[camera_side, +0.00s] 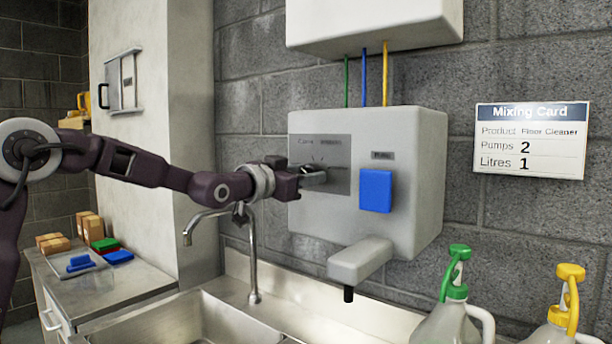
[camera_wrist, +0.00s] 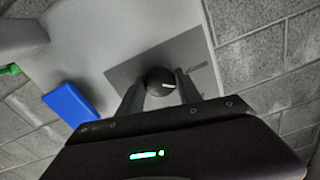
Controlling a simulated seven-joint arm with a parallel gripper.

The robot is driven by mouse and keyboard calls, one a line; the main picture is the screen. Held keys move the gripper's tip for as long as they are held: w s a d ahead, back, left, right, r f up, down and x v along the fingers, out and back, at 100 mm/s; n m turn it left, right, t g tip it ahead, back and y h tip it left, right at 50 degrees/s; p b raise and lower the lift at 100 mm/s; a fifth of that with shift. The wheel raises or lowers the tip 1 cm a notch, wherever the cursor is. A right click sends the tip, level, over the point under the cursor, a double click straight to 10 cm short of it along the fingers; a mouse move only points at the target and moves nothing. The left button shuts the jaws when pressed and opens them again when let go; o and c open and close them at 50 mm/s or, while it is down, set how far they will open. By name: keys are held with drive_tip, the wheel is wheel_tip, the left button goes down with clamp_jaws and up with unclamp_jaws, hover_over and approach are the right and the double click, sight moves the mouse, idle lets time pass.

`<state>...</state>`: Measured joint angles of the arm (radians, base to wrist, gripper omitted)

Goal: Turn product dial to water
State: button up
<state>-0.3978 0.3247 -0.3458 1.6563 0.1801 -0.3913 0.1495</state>
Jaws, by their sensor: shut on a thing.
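The product dial (camera_wrist: 160,82) is a round black knob with a white pointer line, set on the grey panel (camera_side: 340,148) of a white wall dispenser (camera_side: 410,130). My gripper (camera_side: 312,175) reaches the panel from the left in the side view, and its fingers hide the dial there. In the wrist view my gripper (camera_wrist: 159,88) has one finger on each side of the dial and is shut on it. The white line points to the right in that view, toward small lettering too blurred to read.
A blue button (camera_side: 376,190) sits right of the panel, above the spout (camera_side: 360,262). A tap (camera_side: 250,250) and sink stand below my arm. A green-topped bottle (camera_side: 452,300) and a yellow-topped bottle (camera_side: 562,310) stand at right. A mixing card (camera_side: 531,140) hangs on the wall.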

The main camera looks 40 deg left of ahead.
drive_tip(key=shift+f+n, duration=0.1)
drive_tip(key=shift+n, duration=1)
drive_tip(key=o, duration=1.4)
drive_tip(key=shift+c, duration=0.2)
drive_tip(key=s, duration=0.7)
